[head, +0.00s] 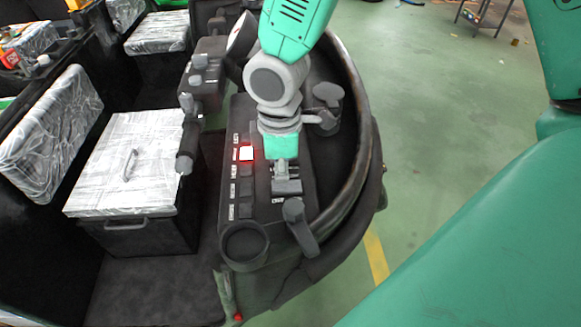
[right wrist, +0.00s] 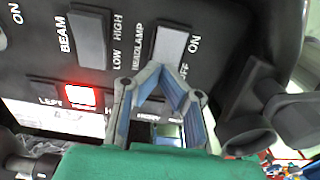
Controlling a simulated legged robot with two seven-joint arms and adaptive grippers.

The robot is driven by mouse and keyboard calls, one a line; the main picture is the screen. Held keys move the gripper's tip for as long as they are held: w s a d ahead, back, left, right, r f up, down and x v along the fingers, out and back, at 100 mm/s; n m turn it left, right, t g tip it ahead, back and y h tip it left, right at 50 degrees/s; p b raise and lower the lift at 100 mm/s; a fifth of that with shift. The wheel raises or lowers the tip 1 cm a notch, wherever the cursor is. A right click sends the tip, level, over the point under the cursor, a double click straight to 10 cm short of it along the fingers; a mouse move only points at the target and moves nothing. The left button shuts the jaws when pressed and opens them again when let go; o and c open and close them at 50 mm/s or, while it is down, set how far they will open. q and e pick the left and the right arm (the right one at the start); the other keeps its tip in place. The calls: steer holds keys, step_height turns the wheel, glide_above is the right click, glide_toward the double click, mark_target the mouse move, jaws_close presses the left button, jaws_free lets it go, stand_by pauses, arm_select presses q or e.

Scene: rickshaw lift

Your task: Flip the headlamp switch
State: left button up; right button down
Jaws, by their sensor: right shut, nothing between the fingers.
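The headlamp switch (right wrist: 170,44) is a pale grey rocker in the right wrist view, beside the words HEADLAMP, ON and OFF. My right gripper (right wrist: 161,70) is shut and empty, with its fingertips at the lower, OFF end of this switch. I cannot tell whether they touch it. In the head view my right gripper (head: 287,187) is over the dark dashboard panel (head: 262,205), and the headlamp switch is hard to make out there. My left gripper is not in view.
A dark beam switch (right wrist: 87,38) is left of the headlamp switch. A red-lit switch (head: 246,153) is on the panel. A dark lever (head: 300,226) stands close to my gripper. A wrapped seat (head: 125,165) is at the left. Green floor (head: 420,130) lies clear outside the curved rim.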

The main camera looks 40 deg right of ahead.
mark_target(277, 185)
steer(key=shift+a+f, duration=0.2)
steer(key=shift+a, duration=0.65)
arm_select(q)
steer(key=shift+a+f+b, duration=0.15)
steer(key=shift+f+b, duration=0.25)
arm_select(e)
steer(key=shift+d+f, duration=0.45)
steer(key=shift+d, duration=0.2)
steer(key=shift+a+r, duration=0.2)
steer(key=shift+a, duration=0.05)
steer(key=shift+a+r+p, duration=0.2)
steer(key=shift+r+p, duration=0.5)
steer(key=shift+p, duration=0.25)
steer(key=shift+r+p, duration=0.65)
steer(key=shift+d+r+p, duration=0.2)
steer(key=shift+r+p, duration=0.4)
steer(key=shift+p, duration=0.05)
steer(key=shift+d+r+p, duration=0.15)
steer(key=shift+r+p, duration=0.4)
steer(key=shift+p, duration=0.05)
steer(key=shift+r+p, duration=0.35)
steer(key=shift+r, duration=0.25)
steer(key=shift+a+r, duration=0.2)
steer(key=shift+r, duration=0.1)
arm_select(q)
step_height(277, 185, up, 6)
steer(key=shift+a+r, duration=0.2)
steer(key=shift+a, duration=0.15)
